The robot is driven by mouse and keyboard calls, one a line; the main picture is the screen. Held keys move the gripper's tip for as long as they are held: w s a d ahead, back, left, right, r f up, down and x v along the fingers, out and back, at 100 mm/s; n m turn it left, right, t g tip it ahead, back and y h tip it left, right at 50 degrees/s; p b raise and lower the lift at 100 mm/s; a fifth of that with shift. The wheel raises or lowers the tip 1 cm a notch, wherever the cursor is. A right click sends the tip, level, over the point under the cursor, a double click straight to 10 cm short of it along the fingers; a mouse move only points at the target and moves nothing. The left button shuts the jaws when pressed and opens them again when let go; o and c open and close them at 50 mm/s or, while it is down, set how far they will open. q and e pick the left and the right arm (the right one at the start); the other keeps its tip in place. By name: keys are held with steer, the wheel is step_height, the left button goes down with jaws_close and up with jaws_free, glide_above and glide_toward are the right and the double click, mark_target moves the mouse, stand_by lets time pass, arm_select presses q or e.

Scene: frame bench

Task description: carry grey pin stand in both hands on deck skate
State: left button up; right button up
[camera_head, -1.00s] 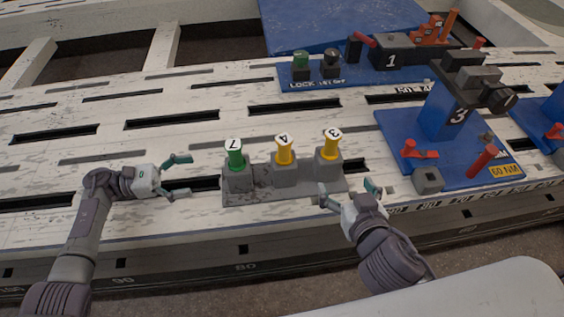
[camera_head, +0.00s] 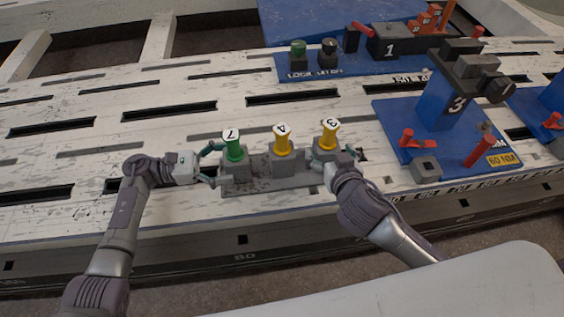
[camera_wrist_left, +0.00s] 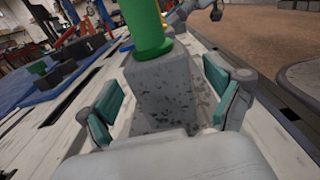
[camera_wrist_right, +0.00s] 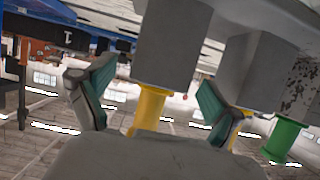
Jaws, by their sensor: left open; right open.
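The grey pin stand (camera_head: 270,184) lies on the white slotted bench, with a green pin marked 7 (camera_head: 233,149) at its left and two yellow pins, marked 4 (camera_head: 282,143) and 3 (camera_head: 328,137). My left gripper (camera_head: 212,164) is open at the left end; in the left wrist view its teal fingers stand on both sides of the grey end block (camera_wrist_left: 165,88). My right gripper (camera_head: 332,163) is open at the right end; in the right wrist view its fingers stand either side of the end block (camera_wrist_right: 168,45). I cannot tell whether any finger touches. No deck skate is identifiable.
A blue plate with a post marked 3 (camera_head: 440,115), red handles and a grey block (camera_head: 425,168) stands right of the stand. Another blue plate (camera_head: 310,70) with knobs lies behind. Bench surface left of the stand (camera_head: 90,160) is clear; the front edge is close.

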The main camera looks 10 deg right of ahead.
mark_target(241, 158)
arm_select(q)
steer(key=shift+d, duration=1.8)
arm_select(e)
steer(key=shift+x, duration=1.8)
arm_select(q)
steer(key=shift+c, duration=0.4)
arm_select(e)
steer(key=shift+c, duration=0.4)
arm_select(q)
jaws_close()
arm_select(e)
jaws_close()
arm_select(q)
steer(key=shift+w+r, duration=0.1)
steer(key=shift+r, duration=0.25)
arm_select(e)
steer(key=shift+w+r, duration=0.15)
steer(key=shift+r, duration=0.15)
